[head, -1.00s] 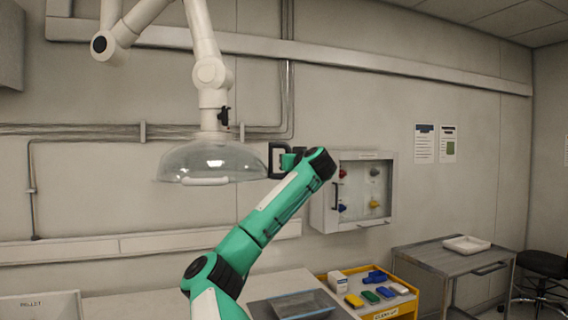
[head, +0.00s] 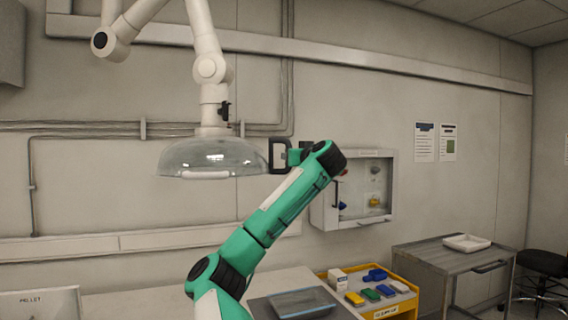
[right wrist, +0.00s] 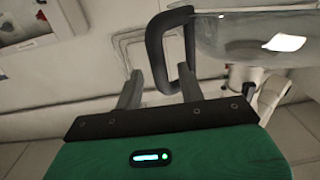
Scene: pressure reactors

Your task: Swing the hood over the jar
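The hood (head: 212,157) is a clear dome hanging from a white jointed arm (head: 208,68) in the upper left of the head view. A black loop handle (head: 279,156) sticks out from its right side. My right gripper (head: 293,156) is at this handle, at the end of the green arm. In the right wrist view the two grey fingers of the right gripper (right wrist: 160,82) stand apart, with one bar of the handle (right wrist: 156,55) between them and gaps visible. The hood's clear edge (right wrist: 250,40) shows at upper right. I see no jar. My left gripper is out of view.
A wall cabinet (head: 360,190) stands behind my right wrist. Below are a grey tray (head: 300,303) on the bench, a yellow cart (head: 390,311) with small coloured items, and a metal side table (head: 440,259) with a white tray.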

